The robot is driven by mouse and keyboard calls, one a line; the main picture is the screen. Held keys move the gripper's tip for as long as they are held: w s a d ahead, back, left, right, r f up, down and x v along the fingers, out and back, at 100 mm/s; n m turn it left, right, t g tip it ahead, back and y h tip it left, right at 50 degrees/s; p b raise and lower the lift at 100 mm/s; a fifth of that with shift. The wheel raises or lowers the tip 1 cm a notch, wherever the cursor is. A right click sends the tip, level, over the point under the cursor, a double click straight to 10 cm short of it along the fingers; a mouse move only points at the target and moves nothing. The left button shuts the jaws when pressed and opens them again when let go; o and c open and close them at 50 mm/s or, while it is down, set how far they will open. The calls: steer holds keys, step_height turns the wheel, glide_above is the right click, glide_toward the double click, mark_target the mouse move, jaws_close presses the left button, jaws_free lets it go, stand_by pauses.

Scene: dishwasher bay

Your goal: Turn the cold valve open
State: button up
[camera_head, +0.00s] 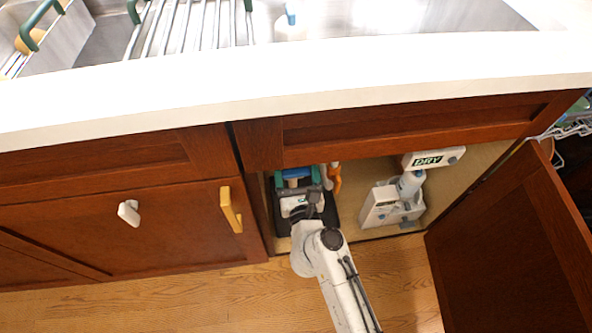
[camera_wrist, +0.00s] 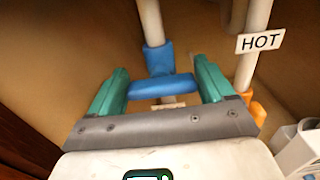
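The cold valve is blue, with a body around a white pipe and a wide handle (camera_wrist: 162,87). It also shows in the head view (camera_head: 295,173), inside the open cabinet under the sink. My gripper (camera_wrist: 160,80) has two green fingers spread wide, one on each side of the blue handle. The handle's ends lie close to the fingers; I cannot tell whether they touch. In the head view my gripper (camera_head: 297,176) reaches into the left part of the cabinet. The wrist and palm hide part of what lies below the valve.
An orange valve (camera_wrist: 257,108) sits to the right on the pipe labelled HOT (camera_wrist: 261,42). A white appliance (camera_head: 393,205) stands farther right in the cabinet. The open cabinet door (camera_head: 515,240) bounds the right side, and the counter (camera_head: 300,85) overhangs above.

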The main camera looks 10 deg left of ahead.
steer(key=c, duration=0.4)
steer(key=shift+n, duration=0.3)
steer(key=n+p, duration=0.2)
steer(key=n, duration=0.1)
steer(key=shift+a+r+n, duration=0.1)
steer(key=shift+n, duration=0.3)
steer(key=n+p, duration=0.1)
steer(key=n, duration=0.2)
steer(key=shift+n, duration=0.3)
steer(key=n+p, duration=0.2)
steer(key=n, duration=0.2)
steer(key=shift+s+a+n, duration=0.1)
steer(key=shift+a+n, duration=0.05)
steer(key=shift+n, duration=0.15)
steer(key=n+p, duration=0.1)
steer(key=n, duration=0.1)
steer(key=n+p, duration=0.1)
steer(key=n, duration=0.2)
steer(key=shift+f, duration=0.35)
steer(key=shift+f+n, duration=0.1)
steer(key=shift+n, duration=0.2)
